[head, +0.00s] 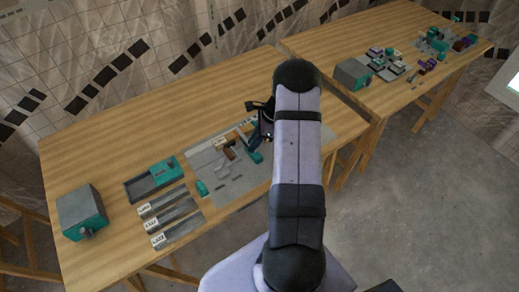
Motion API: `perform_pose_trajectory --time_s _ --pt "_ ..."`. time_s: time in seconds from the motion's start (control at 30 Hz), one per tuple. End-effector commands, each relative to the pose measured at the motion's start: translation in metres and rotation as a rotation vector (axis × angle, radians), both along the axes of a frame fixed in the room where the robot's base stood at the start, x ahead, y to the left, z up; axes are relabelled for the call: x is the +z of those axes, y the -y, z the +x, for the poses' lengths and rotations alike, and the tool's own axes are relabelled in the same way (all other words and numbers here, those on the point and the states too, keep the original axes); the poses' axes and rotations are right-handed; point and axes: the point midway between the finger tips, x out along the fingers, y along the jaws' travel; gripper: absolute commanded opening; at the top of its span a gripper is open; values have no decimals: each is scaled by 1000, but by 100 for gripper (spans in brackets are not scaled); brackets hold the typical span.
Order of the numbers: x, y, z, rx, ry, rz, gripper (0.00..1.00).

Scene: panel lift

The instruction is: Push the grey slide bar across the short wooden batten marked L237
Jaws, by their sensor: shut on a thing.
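My gripper (257,146) is over the right part of a grey panel (205,158) on the near table, partly hidden behind my own arm. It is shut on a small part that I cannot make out. Short wooden battens lie on the panel; one with a pale label (220,142) is left of my gripper. The labels are too small to read, so I cannot tell which is L237. Small grey bars and teal pieces lie around the battens. I cannot tell which bar is the slide bar or whether it crosses a batten.
A teal tray (152,181) and several labelled grey trays (167,213) stand left of the panel. A grey and teal box (82,212) stands at the far left. A second table (388,32) at the right holds many small parts. The near table's back left is clear.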

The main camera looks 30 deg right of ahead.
Motion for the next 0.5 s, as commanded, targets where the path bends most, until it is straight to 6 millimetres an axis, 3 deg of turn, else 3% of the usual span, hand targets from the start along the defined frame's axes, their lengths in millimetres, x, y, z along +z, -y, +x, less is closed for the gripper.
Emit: perform_pose_trajectory --time_s 0.2,0.5 --pt "-1 0 29 0 1 -2 0" --pt "1 0 36 -4 4 -3 0"
